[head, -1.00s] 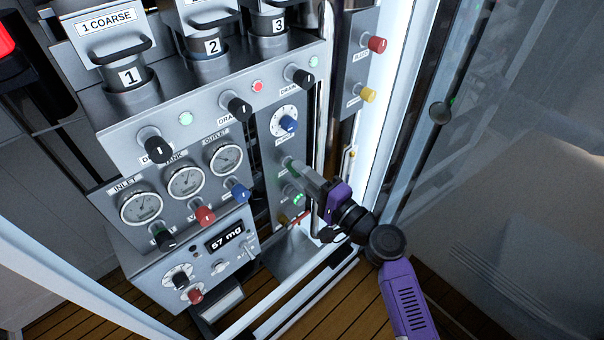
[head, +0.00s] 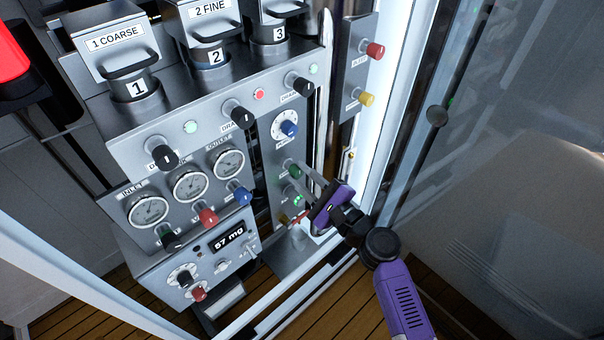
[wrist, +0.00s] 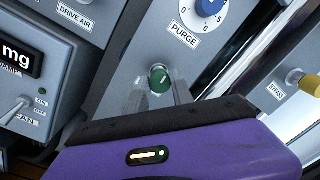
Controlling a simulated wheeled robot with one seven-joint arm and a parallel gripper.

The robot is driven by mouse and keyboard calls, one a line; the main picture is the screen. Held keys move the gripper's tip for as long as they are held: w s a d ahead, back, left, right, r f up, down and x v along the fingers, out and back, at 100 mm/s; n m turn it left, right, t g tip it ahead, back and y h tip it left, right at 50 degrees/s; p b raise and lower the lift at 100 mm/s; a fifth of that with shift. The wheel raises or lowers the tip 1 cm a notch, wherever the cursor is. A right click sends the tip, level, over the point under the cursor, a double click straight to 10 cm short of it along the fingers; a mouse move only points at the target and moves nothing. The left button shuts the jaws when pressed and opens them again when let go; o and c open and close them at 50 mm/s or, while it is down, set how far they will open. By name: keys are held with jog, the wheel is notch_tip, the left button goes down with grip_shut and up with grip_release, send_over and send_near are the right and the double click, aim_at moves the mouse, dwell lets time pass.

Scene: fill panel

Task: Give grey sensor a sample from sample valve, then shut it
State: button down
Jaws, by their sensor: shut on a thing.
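My gripper (head: 301,178) reaches in from the right to the narrow panel. It is shut on a green knob (head: 293,171) below the PURGE dial (head: 285,124). In the wrist view the green knob (wrist: 159,80) sits between my two grey fingers, with a pale mark on its face. Its label is hidden, so I cannot read whether it is the sample valve. A small red lever (head: 298,218) is lower on the same panel, with a small pale grey piece (head: 299,236) beneath it. I cannot tell whether that piece is the grey sensor. The display (head: 228,238) reads 57 mg.
A lit green lamp (head: 297,200) is just below my gripper. Blue (head: 241,196) and red (head: 207,217) knobs are on the panel at left. A side panel with red (head: 374,50) and yellow (head: 366,99) knobs stands right, beside a pale frame post (head: 398,100).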

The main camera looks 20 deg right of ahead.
jog(key=shift+d+f+m, duration=0.1)
jog(key=shift+f+m, duration=0.1)
jog(key=shift+m, duration=0.1)
jog(key=c, duration=1.1)
grip_release()
jog(key=shift+r, duration=0.1)
jog(key=b+v, duration=0.1)
jog(key=v, duration=0.6)
jog(key=shift+s, duration=0.4)
